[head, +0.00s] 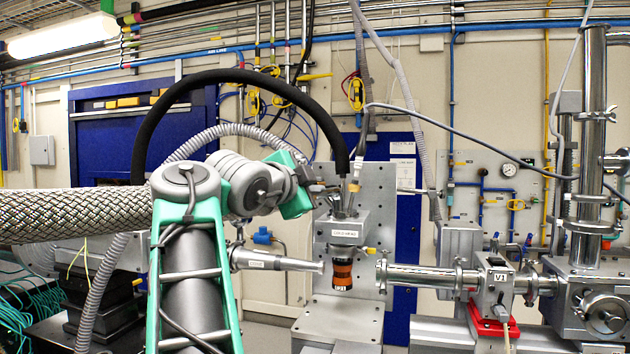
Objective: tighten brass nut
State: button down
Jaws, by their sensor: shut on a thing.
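My arm reaches in from the left, and my gripper (338,188) is at its end, small in this view, just above the block labelled as a cryo head (345,234). A small brass-coloured nut (353,187) shows at the fingertips, on the fitting at the top of the block. The jaws appear closed on it. The thick black hose (340,150) comes down close behind the fingertips. The nut's threads and its seating are too small to make out.
A tapered metal nozzle (275,262) points at the orange-brown cylinder (342,273) under the block from the left. A beam pipe (420,277) faces it from the right. Thin tubes and a grey cable (440,122) hang around the block. A braided hose (75,213) crosses the left.

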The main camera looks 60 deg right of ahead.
jog(key=shift+w+r+n+p, duration=0.1)
jog(key=shift+r+n+p, duration=0.15)
jog(key=shift+n+p, duration=0.25)
jog(key=c, duration=1.6)
grip_release()
jog(key=shift+o, duration=0.2)
jog(key=shift+a, duration=0.1)
jog(key=a, duration=0.7)
jog(key=shift+a+r+b, duration=0.3)
jog(key=shift+r+b, duration=0.1)
